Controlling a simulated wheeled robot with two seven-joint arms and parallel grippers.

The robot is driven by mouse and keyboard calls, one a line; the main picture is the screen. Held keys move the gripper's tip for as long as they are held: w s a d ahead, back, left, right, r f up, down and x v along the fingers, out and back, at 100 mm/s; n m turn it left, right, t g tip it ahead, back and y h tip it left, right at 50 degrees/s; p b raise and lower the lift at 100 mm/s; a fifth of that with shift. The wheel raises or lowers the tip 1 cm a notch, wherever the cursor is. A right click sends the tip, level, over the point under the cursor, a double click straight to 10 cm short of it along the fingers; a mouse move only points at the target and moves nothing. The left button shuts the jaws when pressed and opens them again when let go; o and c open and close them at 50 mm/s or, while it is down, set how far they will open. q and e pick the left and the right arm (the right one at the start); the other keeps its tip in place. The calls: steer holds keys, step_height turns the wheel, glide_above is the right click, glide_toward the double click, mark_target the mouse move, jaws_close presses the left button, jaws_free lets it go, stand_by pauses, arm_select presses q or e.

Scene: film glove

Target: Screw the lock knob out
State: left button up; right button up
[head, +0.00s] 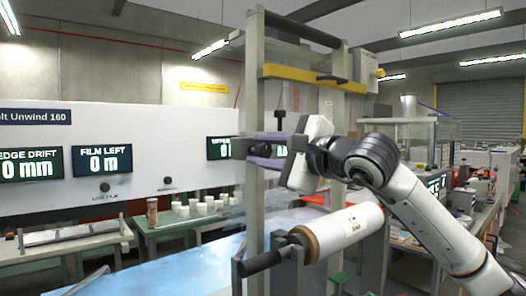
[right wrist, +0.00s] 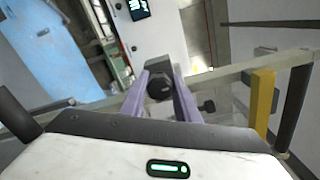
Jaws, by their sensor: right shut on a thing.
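The dark lock knob (head: 239,148) sits at the grey upright post of the machine frame in the head view. In the right wrist view the knob (right wrist: 159,82) shows as a black, faceted piece between the fingertips. My right gripper (head: 254,150) reaches in from the right at the post's height. Its two purple fingers (right wrist: 164,92) are shut on the knob, one on each side. The fingers partly hide the knob and its shaft, so I cannot tell how far its thread is out. My left gripper is in neither view.
A white film roll (head: 345,232) on a core, with a black handle (head: 262,262), is below my right arm. A yellow crossbar (head: 305,78) spans the frame above. A small black knob (head: 280,116) stands near the gripper. The white panel (head: 100,180) with displays is left.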

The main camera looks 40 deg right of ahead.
steer(key=o, duration=1.1)
steer(key=shift+c, duration=0.2)
arm_select(q)
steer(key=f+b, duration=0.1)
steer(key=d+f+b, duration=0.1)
steer(key=b, duration=0.1)
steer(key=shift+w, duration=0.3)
arm_select(e)
steer(key=s, duration=1)
steer(key=shift+s+d, duration=0.15)
steer(key=shift+d, duration=0.25)
